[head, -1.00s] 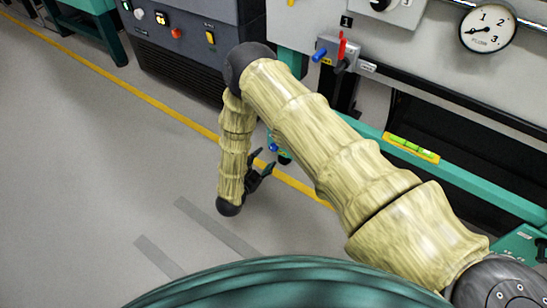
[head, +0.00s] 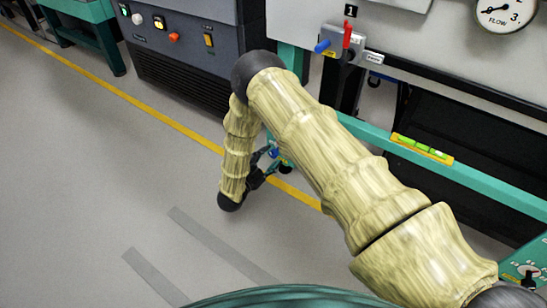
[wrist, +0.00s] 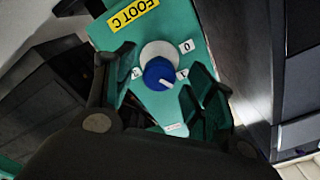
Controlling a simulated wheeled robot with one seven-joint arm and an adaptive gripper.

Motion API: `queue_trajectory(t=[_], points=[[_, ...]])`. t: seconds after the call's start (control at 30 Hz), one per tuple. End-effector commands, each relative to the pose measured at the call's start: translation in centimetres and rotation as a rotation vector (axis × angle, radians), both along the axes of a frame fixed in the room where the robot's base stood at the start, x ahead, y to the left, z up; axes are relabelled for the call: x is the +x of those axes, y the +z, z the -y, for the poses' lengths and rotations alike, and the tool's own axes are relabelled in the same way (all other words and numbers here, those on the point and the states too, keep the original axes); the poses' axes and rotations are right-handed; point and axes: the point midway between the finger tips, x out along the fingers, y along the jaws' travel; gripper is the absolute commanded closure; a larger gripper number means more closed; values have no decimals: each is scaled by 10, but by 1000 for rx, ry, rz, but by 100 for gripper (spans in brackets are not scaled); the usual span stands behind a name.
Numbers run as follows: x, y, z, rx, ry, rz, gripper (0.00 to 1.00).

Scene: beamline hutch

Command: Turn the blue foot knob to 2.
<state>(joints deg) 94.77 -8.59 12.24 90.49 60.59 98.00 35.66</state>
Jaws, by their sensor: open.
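The blue foot knob (wrist: 158,73) sits on a round white dial on a teal panel (wrist: 187,22) under a yellow label reading "FOOT C" (wrist: 132,13). A white line on the knob points to the lower right in the wrist view. A "0" (wrist: 187,47) shows at the dial's upper right; the other marks are too small or tilted to read surely. My gripper (wrist: 158,88) is open, with one dark finger on each side of the knob; contact cannot be told. In the head view, my gripper (head: 265,167) is low beside the small blue knob (head: 273,153).
A teal rail (head: 480,175) carrying a yellow spirit level (head: 422,149) runs above on the right. A red-and-blue valve (head: 340,45) and a flow gauge (head: 505,12) are above. A grey cabinet (head: 190,70) stands behind.

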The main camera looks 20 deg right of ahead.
Motion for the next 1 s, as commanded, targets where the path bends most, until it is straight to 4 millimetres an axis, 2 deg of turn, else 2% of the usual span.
queue_trajectory(t=[0.23,0.63,0.67,0.9,1.0], points=[[16,-1,21,-1,1,0,46],[19,0,25,1,1,0,46],[19,0,25,0,1,0,49],[19,0,25,0,1,0,92],[19,0,25,1,1,0,92]])
